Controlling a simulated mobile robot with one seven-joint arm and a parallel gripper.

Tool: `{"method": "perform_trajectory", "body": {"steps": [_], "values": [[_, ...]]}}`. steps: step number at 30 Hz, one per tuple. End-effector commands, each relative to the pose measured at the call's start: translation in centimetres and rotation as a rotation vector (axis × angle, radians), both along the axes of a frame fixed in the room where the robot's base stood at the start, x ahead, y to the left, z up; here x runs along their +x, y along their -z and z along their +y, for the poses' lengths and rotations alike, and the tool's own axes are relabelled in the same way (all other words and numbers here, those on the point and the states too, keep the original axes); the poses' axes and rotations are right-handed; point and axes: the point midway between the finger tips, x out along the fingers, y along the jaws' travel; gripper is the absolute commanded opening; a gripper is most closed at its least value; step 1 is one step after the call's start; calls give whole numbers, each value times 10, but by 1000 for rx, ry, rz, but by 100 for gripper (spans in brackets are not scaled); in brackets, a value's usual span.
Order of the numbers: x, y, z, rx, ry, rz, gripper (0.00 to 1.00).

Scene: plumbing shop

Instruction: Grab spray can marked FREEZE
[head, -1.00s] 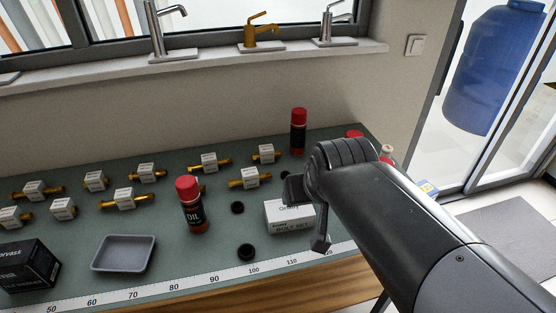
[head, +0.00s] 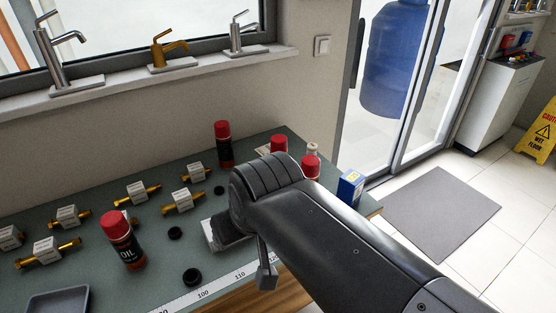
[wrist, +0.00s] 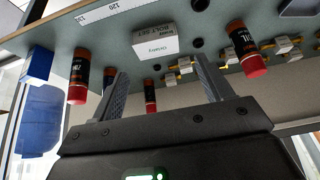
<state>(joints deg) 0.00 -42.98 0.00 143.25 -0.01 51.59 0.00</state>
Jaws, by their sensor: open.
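No label reading FREEZE is legible. Several dark spray cans with red caps stand on the green bench. The front one (head: 124,245) reads OIL; it also shows at right in the wrist view (wrist: 241,42). Another can (head: 224,152) stands at the back by the wall. Two more red caps, one (head: 279,144) and another (head: 311,161), show behind my arm, their labels mostly hidden. In the wrist view a can (wrist: 78,78) stands left of my gripper (wrist: 160,72), and a farther one (wrist: 150,95) shows between the fingers. My gripper (head: 246,258) is open and empty above the bench.
A white boxed set (wrist: 155,38) lies under my gripper. Brass valves with white tags (head: 184,202), black rings (head: 192,277) and a grey tray (head: 58,300) are on the bench. A blue-yellow box (head: 350,187) stands at its right end. Taps line the sill (head: 180,68).

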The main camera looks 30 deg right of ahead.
Motion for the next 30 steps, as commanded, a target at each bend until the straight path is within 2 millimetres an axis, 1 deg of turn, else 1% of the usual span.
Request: {"method": "perform_trajectory", "body": {"steps": [11,14,20,22,23,26,29,30], "values": [[0,0,0,0,0,0,72],[0,0,0,0,0,0,76],[1,0,0,0,0,0,76],[4,-2,-1,0,1,2,76],[7,-4,-2,0,1,3,76],[24,-12,-9,-2,5,15,76],[51,-24,-21,-4,9,29,76],[64,-28,-28,-5,10,35,76]]}}
